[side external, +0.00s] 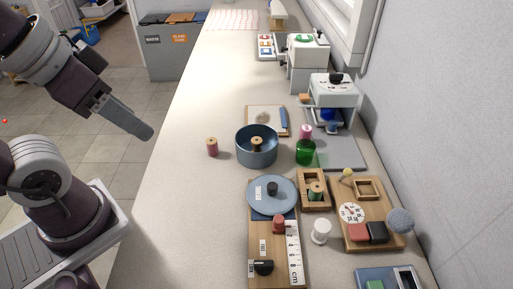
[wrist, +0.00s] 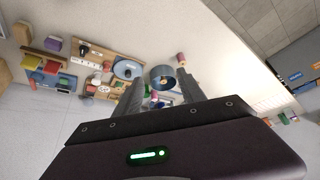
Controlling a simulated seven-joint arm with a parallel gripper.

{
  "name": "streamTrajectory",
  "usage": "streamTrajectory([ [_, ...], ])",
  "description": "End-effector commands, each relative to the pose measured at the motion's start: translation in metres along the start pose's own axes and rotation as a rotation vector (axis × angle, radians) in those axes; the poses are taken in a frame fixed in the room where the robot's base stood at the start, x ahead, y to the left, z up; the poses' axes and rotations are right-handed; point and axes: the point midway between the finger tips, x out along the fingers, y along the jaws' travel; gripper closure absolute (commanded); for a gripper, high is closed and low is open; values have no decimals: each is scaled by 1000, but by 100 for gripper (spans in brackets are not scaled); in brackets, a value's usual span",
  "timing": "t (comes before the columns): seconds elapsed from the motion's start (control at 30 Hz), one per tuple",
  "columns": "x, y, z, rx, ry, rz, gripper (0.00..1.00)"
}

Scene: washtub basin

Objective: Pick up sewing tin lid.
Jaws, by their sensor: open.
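The sewing tin lid (side external: 283,202) is a round blue-grey disc with a dark knob and a white label. It lies at the near end of the blue-grey tin (side external: 243,150), apart from it, and partly over a wooden board (side external: 257,225). The lid also shows in the wrist view (wrist: 122,74). The tin is uncovered, with a wooden spool inside. My gripper (side external: 147,133) is raised left of the counter, well away from the lid. In the wrist view its two fingers (wrist: 162,82) are apart with nothing held between them.
A pinkish-red spool (side external: 212,147) stands left of the tin. The counter's left strip (side external: 190,200) is clear.

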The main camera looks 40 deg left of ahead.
Motion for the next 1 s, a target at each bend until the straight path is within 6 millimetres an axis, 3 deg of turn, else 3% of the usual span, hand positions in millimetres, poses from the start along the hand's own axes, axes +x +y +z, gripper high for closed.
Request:
streamTrajectory([
  [0.33,0,0,-1,5,-1,0,52],
  [0.47,6,8,-24,205,-61,18,52],
  [0.57,30,28,-62,578,-152,71,52],
  [0.7,90,75,-103,1147,-261,205,52],
  [0.8,137,109,-112,1484,-306,314,52],
  [0.9,173,134,-110,1715,-326,404,52],
  [1.0,192,147,-106,1835,-331,455,52],
])
